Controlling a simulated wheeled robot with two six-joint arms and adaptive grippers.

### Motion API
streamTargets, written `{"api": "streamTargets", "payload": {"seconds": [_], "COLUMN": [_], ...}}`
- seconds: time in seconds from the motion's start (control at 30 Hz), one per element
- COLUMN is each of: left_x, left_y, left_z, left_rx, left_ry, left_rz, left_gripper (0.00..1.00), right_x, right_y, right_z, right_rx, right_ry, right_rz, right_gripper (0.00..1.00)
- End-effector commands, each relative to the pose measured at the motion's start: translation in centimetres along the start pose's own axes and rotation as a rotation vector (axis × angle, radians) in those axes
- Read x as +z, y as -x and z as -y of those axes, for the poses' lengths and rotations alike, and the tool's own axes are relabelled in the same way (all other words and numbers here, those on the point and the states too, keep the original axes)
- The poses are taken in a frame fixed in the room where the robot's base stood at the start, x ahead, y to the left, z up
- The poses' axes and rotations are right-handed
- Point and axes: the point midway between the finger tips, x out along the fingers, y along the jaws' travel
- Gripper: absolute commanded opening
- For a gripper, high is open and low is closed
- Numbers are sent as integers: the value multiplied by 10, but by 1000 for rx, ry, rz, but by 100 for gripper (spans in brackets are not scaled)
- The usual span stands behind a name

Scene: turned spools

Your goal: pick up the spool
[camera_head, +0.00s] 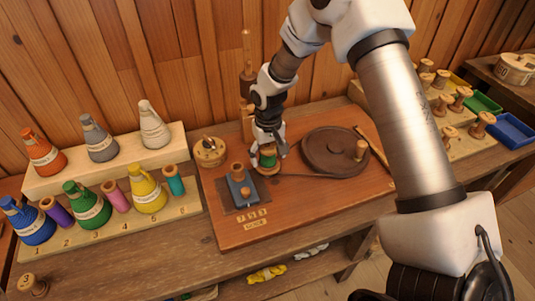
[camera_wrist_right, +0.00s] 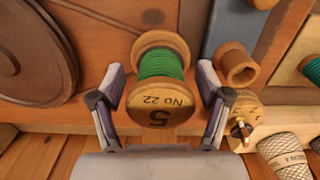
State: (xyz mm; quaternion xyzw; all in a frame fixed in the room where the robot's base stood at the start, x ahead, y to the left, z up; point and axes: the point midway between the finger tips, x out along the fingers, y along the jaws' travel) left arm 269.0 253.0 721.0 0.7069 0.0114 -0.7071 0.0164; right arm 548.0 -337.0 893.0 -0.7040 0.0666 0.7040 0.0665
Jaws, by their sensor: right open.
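A wooden spool wound with green thread (camera_wrist_right: 160,65) is in the right wrist view, its end face marked "5" and "No 22". In the head view the spool (camera_head: 267,160) shows just under my right gripper (camera_head: 269,147), over the red-brown board (camera_head: 300,213). The right gripper's fingers (camera_wrist_right: 162,80) are open, one on each side of the spool, with gaps showing between them and it. What supports the spool is partly hidden by the gripper. My left gripper is not in view.
A dark wheel (camera_head: 330,150) stands right of the spool. A grey block with a wooden cup (camera_head: 240,185) and a round wooden dial (camera_head: 209,150) are to its left. A tiered rack (camera_head: 110,240) holds thread cones. Several spools stand at right near coloured trays (camera_head: 512,130).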

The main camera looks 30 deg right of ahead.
Motion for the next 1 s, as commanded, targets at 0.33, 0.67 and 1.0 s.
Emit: {"api": "streamTargets", "payload": {"seconds": [0.33, 0.67, 1.0], "left_x": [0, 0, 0], "left_y": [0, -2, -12], "left_z": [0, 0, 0], "left_rx": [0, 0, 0], "left_ry": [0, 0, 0], "left_rz": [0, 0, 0], "left_gripper": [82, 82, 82], "right_x": [0, 0, 7], "right_y": [0, 3, 35], "right_z": [0, 0, 5], "right_rx": [0, 0, 0], "right_ry": [0, 0, 3], "right_rz": [1, 0, 2], "right_gripper": [19, 19, 19]}}
